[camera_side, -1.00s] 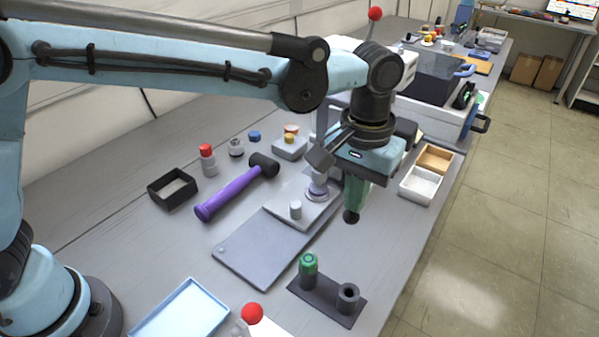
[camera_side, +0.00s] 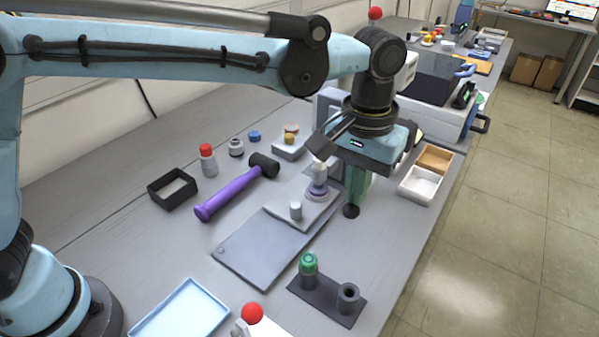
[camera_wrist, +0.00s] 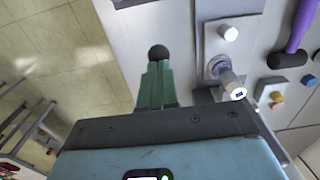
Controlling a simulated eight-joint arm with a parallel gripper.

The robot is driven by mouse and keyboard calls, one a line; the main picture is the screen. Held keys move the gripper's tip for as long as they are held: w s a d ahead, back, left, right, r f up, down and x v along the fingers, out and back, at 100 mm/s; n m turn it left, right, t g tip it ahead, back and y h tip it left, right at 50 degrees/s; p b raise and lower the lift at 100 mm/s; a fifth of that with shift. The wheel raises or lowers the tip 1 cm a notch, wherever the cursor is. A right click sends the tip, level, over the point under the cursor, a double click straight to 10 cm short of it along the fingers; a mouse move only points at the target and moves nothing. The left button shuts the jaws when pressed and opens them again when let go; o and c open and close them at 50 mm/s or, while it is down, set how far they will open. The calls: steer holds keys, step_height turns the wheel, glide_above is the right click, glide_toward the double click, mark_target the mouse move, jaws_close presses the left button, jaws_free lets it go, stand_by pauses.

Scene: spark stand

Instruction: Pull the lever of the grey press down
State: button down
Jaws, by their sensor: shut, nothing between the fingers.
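The grey press (camera_side: 328,104) shows as a grey upright largely hidden behind my arm. A thin lever with a red ball (camera_side: 376,13) rises behind my arm; its lower end is hidden, so I cannot tell if it joins the press. My gripper (camera_side: 355,203) points down with its green fingers shut, to the right of a post with a purple ring. A black ball (camera_side: 351,211) shows at the fingertips, and also in the wrist view (camera_wrist: 158,52). I cannot tell whether the ball is a lever knob or touches the fingers.
A grey plate (camera_side: 262,248) lies in front of the ringed post (camera_side: 318,187). A purple-handled hammer (camera_side: 230,194) and a black square frame (camera_side: 172,189) lie left. A dark holder (camera_side: 325,298) with a green part stands in front.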

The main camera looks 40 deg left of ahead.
step_height(320, 180, up, 10)
stand_by(1.1)
stand_by(0.4)
step_height(320, 180, up, 7)
stand_by(0.6)
steer(key=shift+f, duration=0.1)
